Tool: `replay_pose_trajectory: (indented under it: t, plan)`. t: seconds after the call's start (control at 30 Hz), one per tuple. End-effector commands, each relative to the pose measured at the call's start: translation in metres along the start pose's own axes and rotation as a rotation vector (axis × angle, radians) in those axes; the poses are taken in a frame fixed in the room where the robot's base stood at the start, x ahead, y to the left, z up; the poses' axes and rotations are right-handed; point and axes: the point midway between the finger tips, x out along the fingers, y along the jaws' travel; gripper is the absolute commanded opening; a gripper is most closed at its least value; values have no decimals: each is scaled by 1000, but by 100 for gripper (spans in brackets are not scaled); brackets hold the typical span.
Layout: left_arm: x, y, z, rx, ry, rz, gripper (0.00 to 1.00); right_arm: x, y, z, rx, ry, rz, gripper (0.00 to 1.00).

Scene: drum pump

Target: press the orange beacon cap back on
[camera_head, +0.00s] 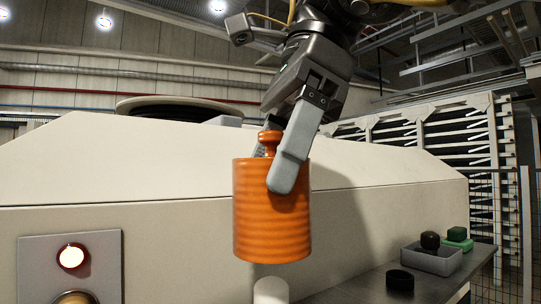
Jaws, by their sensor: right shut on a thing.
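The orange beacon cap (268,222) is a ribbed cylinder with a narrow knob on top. My right gripper (275,150) reaches down from above and is shut on the cap at its knob, one finger passing in front of the cap's upper side. The cap hangs about upright in front of the cream machine housing (400,205). A pale round-topped post (270,290) shows just below the cap, with a small gap between them in the picture. How far apart they are in depth I cannot tell. My left gripper is not in view.
A grey panel (33,262) with a lit red-rimmed lamp (72,256) is at lower left. A wire fence stands at far right.

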Motion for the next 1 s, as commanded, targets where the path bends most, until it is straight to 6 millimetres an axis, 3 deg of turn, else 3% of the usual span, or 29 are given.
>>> replay_pose_trajectory:
  t: [0.13,0.23,0.53,0.63,0.83,1.0]
  plan:
    - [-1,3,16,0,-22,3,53,12,-3,-6,1,-1,7,48]
    - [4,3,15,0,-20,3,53,22,-3,-10,0,1,7,48]
    - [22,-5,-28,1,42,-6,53,46,-3,-19,-3,0,4,48]
    - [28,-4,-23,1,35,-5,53,54,-3,-23,-2,1,6,48]
    - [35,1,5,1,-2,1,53,68,-3,-29,-1,0,6,48]
    - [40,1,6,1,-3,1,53,77,-3,-32,-2,0,4,48]
